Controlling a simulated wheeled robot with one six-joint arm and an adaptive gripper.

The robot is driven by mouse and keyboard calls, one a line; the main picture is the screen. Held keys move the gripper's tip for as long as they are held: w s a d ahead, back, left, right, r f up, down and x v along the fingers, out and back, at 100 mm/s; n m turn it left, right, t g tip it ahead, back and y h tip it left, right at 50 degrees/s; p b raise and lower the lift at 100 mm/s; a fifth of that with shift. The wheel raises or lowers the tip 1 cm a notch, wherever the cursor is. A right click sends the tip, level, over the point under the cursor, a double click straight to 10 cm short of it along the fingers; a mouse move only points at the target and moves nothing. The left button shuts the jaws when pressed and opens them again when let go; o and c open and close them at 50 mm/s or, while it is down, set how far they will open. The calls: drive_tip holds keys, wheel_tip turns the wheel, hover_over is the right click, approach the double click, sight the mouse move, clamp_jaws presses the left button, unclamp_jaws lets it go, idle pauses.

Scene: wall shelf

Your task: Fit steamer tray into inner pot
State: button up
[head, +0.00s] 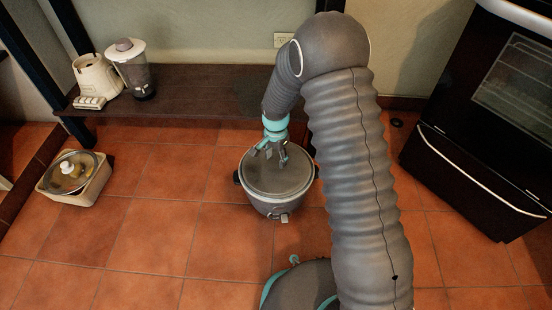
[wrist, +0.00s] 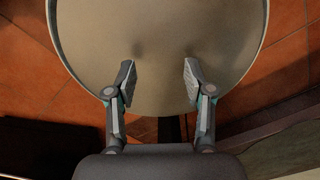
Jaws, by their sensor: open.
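A grey round pot (head: 275,206) stands upright on the tiled floor. Its top is a flat, round, dull grey-brown surface (head: 265,178); I cannot tell whether this is a lid, the steamer tray or the pot's inside. The same round surface (wrist: 160,25) with a pale rim fills the upper middle of the wrist view. My gripper (head: 272,152) points down over the far part of this surface. In the wrist view, my gripper (wrist: 159,68) has its two fingers spread apart with nothing between them. I cannot make out a separate steamer tray or inner pot.
A low dark wooden shelf (head: 190,88) runs along the wall behind the pot. A blender (head: 131,66) and a cream appliance (head: 94,76) stand at its left end. A cream cooker with a clear lid (head: 72,178) sits on the floor at left. A black oven (head: 485,125) stands right.

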wheel_tip(320, 180, up, 11)
idle(0.4)
idle(0.9)
